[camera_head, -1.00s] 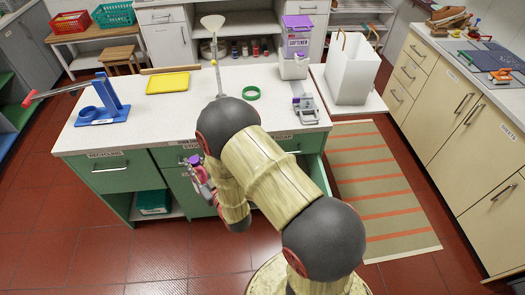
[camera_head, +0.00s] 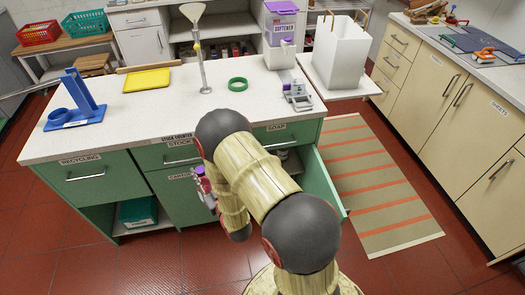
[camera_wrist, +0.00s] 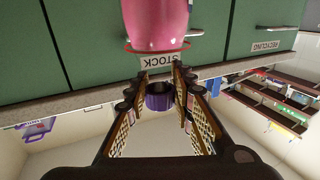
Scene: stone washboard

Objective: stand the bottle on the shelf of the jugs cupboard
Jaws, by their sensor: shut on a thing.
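The bottle has a pink body (camera_wrist: 156,22) and a purple cap (camera_wrist: 159,97). The wrist picture is inverted, and the bottle looks roughly upright. In the head view the bottle (camera_head: 202,181) shows small and partly hidden by my gripper (camera_head: 208,197), in front of the island's green fronts. No jugs label is readable.
The island's white top (camera_head: 130,112) carries a blue stand (camera_head: 75,103), a yellow tray (camera_head: 146,79) and a green ring (camera_head: 238,84). A striped rug (camera_head: 380,190) lies right of the open door. Red floor is clear in front and left.

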